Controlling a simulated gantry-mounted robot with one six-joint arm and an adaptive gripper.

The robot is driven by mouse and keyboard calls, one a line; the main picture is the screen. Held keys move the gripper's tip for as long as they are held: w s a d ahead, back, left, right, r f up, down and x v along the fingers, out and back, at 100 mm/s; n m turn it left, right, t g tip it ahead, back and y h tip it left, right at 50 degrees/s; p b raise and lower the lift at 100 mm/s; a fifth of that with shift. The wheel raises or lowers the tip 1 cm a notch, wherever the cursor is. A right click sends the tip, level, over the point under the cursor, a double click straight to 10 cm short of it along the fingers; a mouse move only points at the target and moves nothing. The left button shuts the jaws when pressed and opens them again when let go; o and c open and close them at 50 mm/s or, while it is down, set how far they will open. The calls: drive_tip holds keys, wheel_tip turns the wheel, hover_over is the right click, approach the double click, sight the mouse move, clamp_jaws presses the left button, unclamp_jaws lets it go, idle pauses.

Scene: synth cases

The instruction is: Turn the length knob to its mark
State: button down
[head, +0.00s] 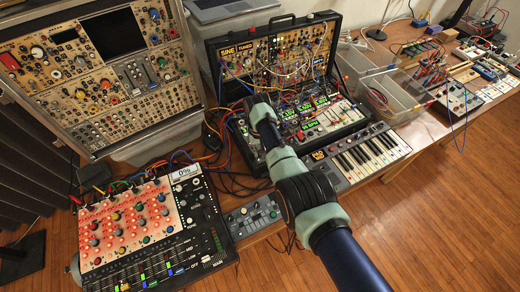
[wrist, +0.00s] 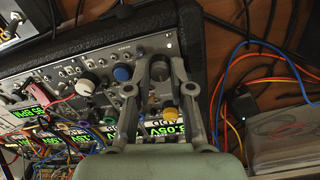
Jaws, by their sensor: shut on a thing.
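In the wrist view a dark grey knob (wrist: 160,73) stands on the synth panel (wrist: 70,75), between the two fingertips of my gripper (wrist: 160,80). The fingers are closed around its sides. Its name and mark cannot be read here, so I cannot tell from lettering that it is the length knob. A blue knob (wrist: 122,74) and a white knob (wrist: 87,87) sit to its left. A yellow knob (wrist: 171,114) shows below, between the fingers, by a green-lit display (wrist: 166,131). In the head view my arm hides the gripper and the held knob at the open synth case (head: 330,128).
Patch cables (head: 300,70) hang across the case close to my arm. A small keyboard (head: 362,155) lies in front of it and a red-lit mixer (head: 215,255) stands at the left. Clear plastic bins (head: 400,103) stand to the right. Orange and blue cables (wrist: 270,60) lie beside the case.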

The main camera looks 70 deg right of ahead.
sight(259, 152)
drive_tip(key=c, duration=1)
unclamp_jaws()
drive_tip(key=shift+r, duration=0.1)
drive_tip(key=r, duration=1.2)
drive_tip(key=shift+w+a, duration=0.15)
drive_tip(key=shift+w, duration=0.05)
drive_tip(key=shift+f, duration=0.1)
